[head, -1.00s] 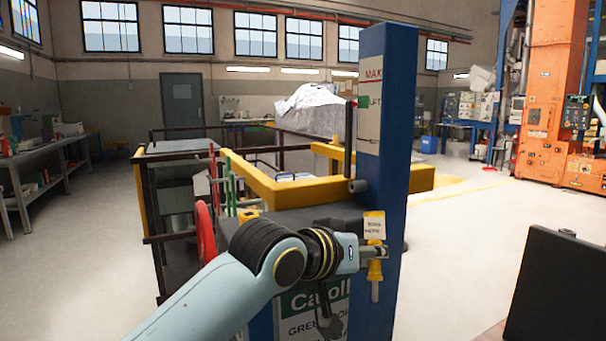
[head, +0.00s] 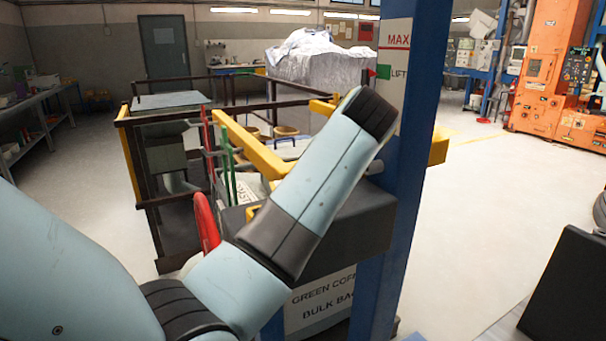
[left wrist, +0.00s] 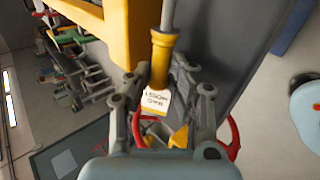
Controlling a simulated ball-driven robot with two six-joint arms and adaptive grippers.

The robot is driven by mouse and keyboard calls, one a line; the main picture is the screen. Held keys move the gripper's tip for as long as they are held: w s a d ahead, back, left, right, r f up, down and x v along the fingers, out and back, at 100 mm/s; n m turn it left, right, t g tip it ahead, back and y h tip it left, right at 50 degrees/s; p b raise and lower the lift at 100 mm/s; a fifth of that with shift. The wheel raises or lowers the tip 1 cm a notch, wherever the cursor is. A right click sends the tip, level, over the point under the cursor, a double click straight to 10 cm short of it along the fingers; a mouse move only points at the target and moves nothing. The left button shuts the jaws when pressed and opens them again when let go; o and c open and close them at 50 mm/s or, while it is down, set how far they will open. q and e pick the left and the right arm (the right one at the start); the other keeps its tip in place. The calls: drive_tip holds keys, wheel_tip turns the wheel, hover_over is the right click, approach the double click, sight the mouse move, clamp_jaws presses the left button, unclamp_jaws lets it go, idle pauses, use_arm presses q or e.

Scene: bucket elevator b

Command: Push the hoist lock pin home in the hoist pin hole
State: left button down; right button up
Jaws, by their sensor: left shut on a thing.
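The hoist lock pin (left wrist: 161,52) shows in the left wrist view, with a yellow grip and a grey shaft running to the top edge. My left gripper (left wrist: 162,76) is shut on its yellow grip. A white printed tag (left wrist: 155,102) hangs by the grip, between the fingers. In the head view my left arm crosses the picture and hides the gripper and pin. The blue hoist post (head: 408,160) stands upright behind the arm. I cannot make out the pin hole or whether the shaft tip is in it. My right gripper is not in view.
A yellow arm of the hoist (head: 250,148) and a dark grey box (head: 350,225) are close to my left arm. A red handwheel (head: 206,222) and dark railings (head: 150,205) stand left. The floor at right (head: 470,220) is clear.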

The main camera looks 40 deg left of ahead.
use_arm(q)
drive_tip(key=shift+s+d+r, duration=0.1)
drive_tip(key=shift+d, duration=0.05)
drive_tip(key=shift+b, duration=0.4)
drive_tip(key=w, duration=0.1)
drive_tip(key=w+d+b, duration=0.1)
drive_tip(key=w+b, duration=0.1)
drive_tip(key=w, duration=0.1)
drive_tip(key=shift+d, duration=0.25)
drive_tip(key=shift+w+d+b, duration=0.3)
drive_tip(key=shift+w+b, duration=0.2)
drive_tip(key=shift+w, duration=0.2)
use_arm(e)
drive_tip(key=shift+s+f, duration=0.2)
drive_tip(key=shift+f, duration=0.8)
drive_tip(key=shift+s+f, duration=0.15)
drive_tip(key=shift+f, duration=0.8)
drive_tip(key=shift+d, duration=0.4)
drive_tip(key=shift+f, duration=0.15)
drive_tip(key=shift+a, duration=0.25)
